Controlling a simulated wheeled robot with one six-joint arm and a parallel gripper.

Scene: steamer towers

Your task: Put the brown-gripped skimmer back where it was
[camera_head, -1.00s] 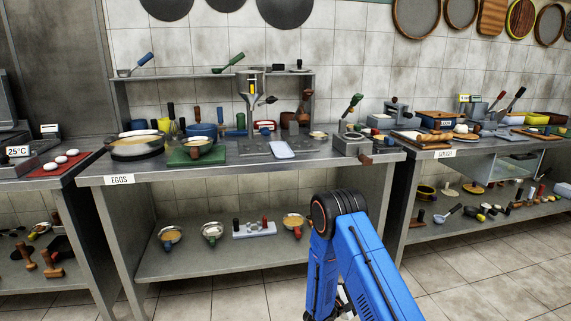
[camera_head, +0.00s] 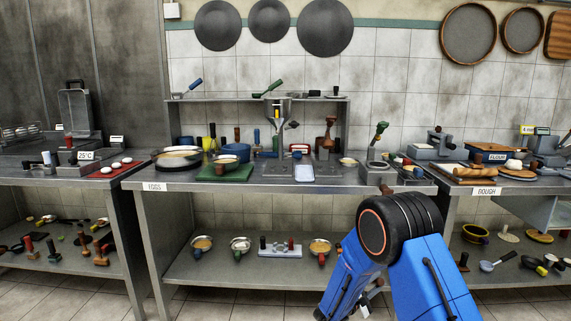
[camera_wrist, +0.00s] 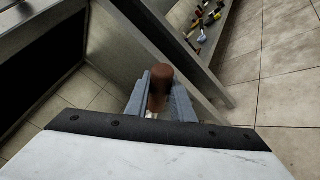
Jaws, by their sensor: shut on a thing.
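The brown grip (camera_wrist: 160,85) of a tool, which fits the brown-gripped skimmer, stands between the two grey fingers of my gripper (camera_wrist: 159,103) in the wrist view. My gripper is shut on it. The skimmer's head is hidden, with only a small pale bit showing under the grip. In the head view, my blue arm hangs folded in front of the eggs table (camera_head: 240,184), low at the right of centre. The gripper is mostly hidden behind the arm there.
The eggs table carries a pan (camera_head: 180,158), a green board (camera_head: 226,174) and a small rear shelf (camera_head: 215,99). Its lower shelf (camera_head: 185,272) holds several small pans. The dough table (camera_head: 500,182) stands right, another table with a red mat (camera_head: 112,173) left.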

